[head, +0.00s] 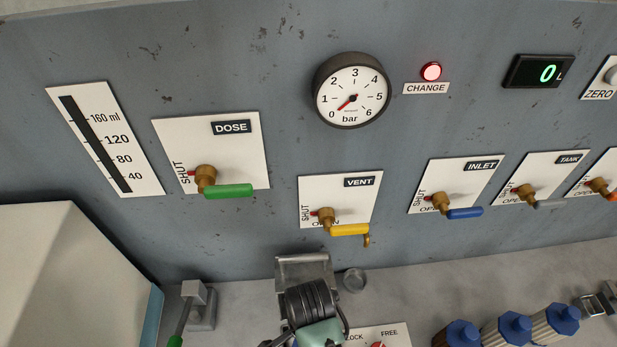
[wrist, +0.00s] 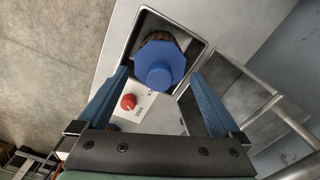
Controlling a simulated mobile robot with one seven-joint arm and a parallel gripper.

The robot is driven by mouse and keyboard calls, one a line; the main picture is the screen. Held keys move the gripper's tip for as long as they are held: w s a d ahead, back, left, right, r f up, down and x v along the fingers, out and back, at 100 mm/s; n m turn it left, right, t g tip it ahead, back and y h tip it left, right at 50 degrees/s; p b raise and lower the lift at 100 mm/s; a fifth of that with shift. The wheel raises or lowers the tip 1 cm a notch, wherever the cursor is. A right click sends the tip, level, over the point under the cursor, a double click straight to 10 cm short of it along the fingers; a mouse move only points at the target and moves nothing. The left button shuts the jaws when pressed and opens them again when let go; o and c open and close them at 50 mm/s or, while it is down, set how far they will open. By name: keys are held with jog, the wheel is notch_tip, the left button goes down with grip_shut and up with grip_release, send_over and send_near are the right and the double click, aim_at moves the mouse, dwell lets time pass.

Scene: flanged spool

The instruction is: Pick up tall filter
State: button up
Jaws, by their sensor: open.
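In the wrist view a filter with a blue octagonal cap (wrist: 160,68) stands in a square metal-rimmed well. A little of its brown body shows below the cap; its height cannot be told. My gripper (wrist: 160,76) is open, its two blue fingers either side of the cap's near edge, with nothing gripped. In the head view my arm covers the well and the gripper's fingers are hidden.
A red knob (wrist: 128,102) on a LOCK/FREE plate sits beside the well. An open metal frame (wrist: 262,98) lies right of it. Behind stands a grey panel with valves, a gauge (head: 351,92) and a lit red CHANGE lamp (head: 431,71). A white box (head: 70,275) is at left.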

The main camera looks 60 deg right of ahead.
jog(key=shift+s+f+p, duration=0.1)
jog(key=shift+f+p, duration=0.4)
jog(key=shift+f, duration=3.15)
jog(key=c, duration=1.2)
jog(key=shift+r, duration=0.1)
jog(key=shift+c, duration=0.2)
